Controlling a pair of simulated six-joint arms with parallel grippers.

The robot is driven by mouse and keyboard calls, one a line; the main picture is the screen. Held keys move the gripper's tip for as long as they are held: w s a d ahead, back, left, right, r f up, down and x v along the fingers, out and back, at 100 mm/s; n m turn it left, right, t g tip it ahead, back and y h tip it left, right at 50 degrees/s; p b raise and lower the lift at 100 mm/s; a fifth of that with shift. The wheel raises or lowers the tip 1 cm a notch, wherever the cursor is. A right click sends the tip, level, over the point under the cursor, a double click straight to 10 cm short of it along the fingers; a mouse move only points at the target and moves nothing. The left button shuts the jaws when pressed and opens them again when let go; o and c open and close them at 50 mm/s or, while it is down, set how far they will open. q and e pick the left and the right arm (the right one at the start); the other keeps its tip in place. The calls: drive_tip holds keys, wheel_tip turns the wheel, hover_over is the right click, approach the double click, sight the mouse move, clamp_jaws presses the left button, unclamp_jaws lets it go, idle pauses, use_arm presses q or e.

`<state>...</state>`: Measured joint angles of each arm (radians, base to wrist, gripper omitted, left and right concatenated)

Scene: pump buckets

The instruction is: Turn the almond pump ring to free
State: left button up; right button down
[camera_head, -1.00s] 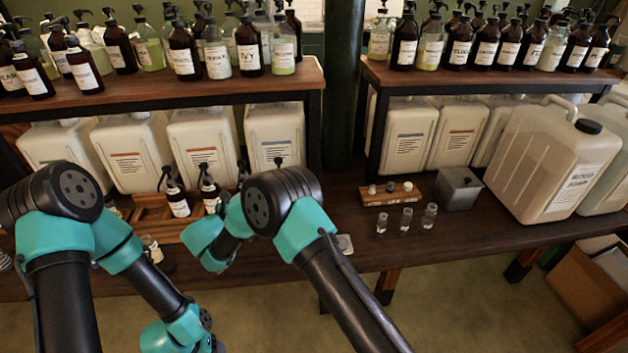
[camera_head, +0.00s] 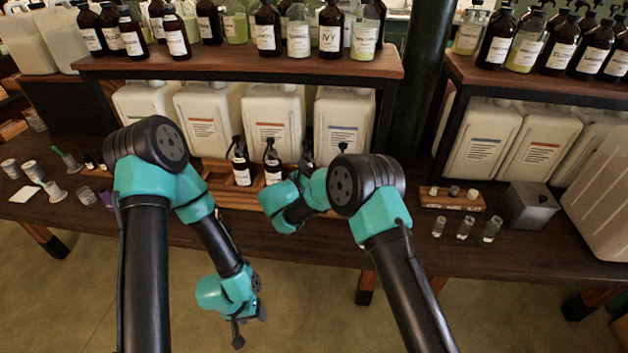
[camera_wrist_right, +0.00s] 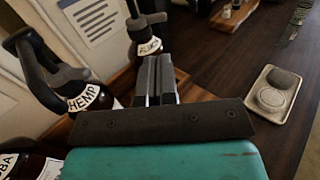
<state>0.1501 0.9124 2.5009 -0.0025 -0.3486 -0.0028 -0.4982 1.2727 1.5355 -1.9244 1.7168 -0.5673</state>
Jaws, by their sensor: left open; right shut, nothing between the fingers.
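No label that I can read says almond, so I cannot tell which bottle is the almond one. Two dark pump bottles, left (camera_head: 240,168) and right (camera_head: 272,167), stand at a wooden rack (camera_head: 232,198). In the right wrist view a HEMP pump bottle (camera_wrist_right: 88,98) is at the left and another labelled pump bottle (camera_wrist_right: 148,46) stands beyond the fingers. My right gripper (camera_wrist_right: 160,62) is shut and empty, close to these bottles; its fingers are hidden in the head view. My left gripper (camera_head: 245,328) is open and empty, hanging in front of the table.
White jugs (camera_head: 273,120) stand behind the rack under a shelf (camera_head: 240,67) full of bottles. A small pale tray (camera_wrist_right: 271,97) lies on the table at the right. Vials (camera_head: 464,229) and a metal box (camera_head: 532,205) stand further right.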

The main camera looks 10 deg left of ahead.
drive_tip(key=x, duration=0.8)
drive_tip(key=shift+w+d, duration=0.15)
drive_tip(key=shift+w, duration=0.1)
